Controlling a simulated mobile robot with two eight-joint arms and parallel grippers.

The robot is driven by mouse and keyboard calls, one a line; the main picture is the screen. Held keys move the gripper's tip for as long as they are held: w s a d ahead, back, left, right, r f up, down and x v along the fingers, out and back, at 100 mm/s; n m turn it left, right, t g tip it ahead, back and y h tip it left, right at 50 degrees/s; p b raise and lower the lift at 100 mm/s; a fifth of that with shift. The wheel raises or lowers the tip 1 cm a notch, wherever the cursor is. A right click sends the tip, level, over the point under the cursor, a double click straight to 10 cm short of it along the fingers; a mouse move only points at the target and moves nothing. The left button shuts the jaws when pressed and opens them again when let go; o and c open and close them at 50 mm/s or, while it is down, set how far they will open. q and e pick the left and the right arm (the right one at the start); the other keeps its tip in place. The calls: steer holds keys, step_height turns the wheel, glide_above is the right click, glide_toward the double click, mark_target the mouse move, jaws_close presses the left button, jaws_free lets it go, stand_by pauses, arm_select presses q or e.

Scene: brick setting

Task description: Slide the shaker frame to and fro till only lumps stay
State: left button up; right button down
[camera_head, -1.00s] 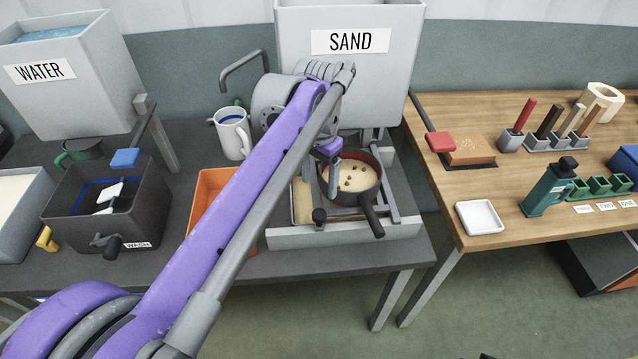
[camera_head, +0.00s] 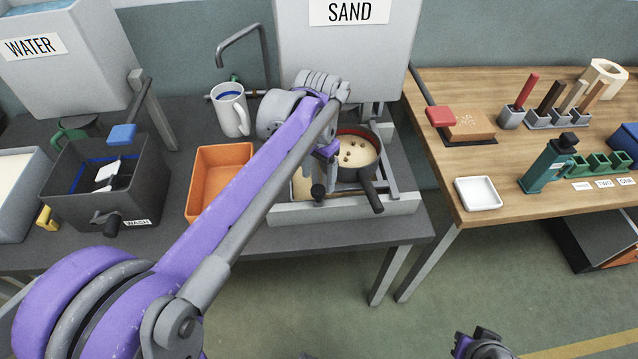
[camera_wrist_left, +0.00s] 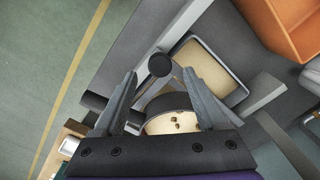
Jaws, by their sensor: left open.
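The shaker frame is a set of grey rails (camera_head: 394,165) on a pale base (camera_head: 345,209) under the SAND hopper. A dark round sieve pan (camera_head: 376,197) with a handle sits on it, holding pale sand and several brown lumps (camera_head: 358,148). A dark upright knob (camera_head: 318,191) stands at the frame's front left. My left gripper (camera_head: 324,163) is open just above the knob. In the left wrist view the knob (camera_wrist_left: 160,65) shows between its spread fingers (camera_wrist_left: 160,76), with no visible grip. My right gripper (camera_head: 482,346) shows partly at the bottom edge; its jaws are unclear.
An orange bin (camera_head: 218,154) and a white mug (camera_head: 231,112) stand left of the frame. A dark wash box (camera_head: 75,207) is farther left.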

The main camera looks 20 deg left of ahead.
mark_target(318, 189)
arm_select(q)
steer(key=shift+f, duration=1.85)
jaws_close()
